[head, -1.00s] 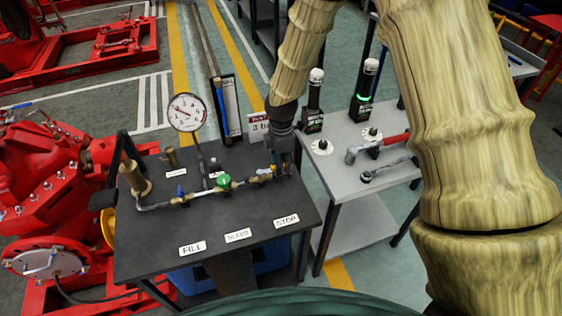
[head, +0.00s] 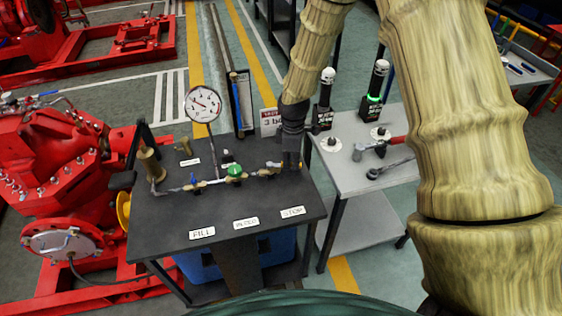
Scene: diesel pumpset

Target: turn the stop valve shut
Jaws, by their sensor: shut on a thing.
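A pipe line with several small valves runs across the dark bench (head: 170,240). The stop valve is at the right end of the line, behind the white STOP label (head: 292,212). My gripper (head: 291,162) points down at this right end and is shut on the stop valve's handle. The fingers hide most of the handle, so its exact angle cannot be told. Brass fittings (head: 268,170) show just left of the fingers. A green round knob (head: 235,171) and a blue-handled valve (head: 193,180) sit farther left, apart from my gripper.
A round gauge (head: 203,104) stands on a thin stem behind the pipe. A grey side table (head: 352,190) to the right holds two dark cylindrical devices (head: 375,92) and a red-handled tool (head: 392,142). A red pumpset (head: 50,170) stands left. My arm covers the right side.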

